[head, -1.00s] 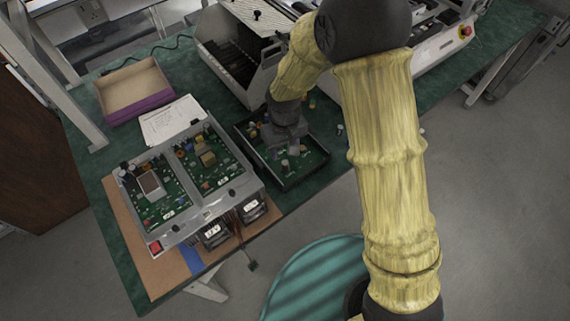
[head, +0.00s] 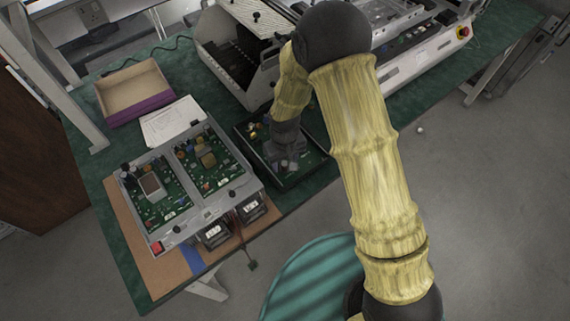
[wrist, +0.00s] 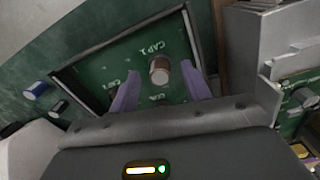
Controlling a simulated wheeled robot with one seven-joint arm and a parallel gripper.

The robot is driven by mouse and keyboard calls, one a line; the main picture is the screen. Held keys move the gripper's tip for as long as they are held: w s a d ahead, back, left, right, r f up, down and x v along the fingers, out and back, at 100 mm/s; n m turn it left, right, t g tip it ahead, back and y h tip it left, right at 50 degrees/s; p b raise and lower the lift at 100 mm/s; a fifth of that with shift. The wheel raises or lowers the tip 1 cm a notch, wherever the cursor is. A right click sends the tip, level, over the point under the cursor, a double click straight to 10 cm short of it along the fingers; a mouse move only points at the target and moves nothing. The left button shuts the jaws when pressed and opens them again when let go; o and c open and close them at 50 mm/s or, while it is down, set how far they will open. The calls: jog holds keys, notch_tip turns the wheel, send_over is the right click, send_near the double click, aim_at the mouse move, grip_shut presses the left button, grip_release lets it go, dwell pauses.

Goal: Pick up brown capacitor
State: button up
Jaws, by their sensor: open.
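The brown capacitor (wrist: 160,71) stands in the wrist view on a green board marked CAP 1, inside a dark-rimmed tray (wrist: 88,58). My gripper (wrist: 159,66) is open, with one purple-grey finger on each side of the capacitor. I cannot tell whether either finger touches it. In the head view, my gripper (head: 286,160) is low over the tray (head: 318,170), and the capacitor cannot be made out there.
A grey case with circuit boards (head: 196,205) stands left of the tray in the head view. An empty cardboard box (head: 135,90) is farther back.

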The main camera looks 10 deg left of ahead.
dwell(0.5)
jog(key=c, duration=1)
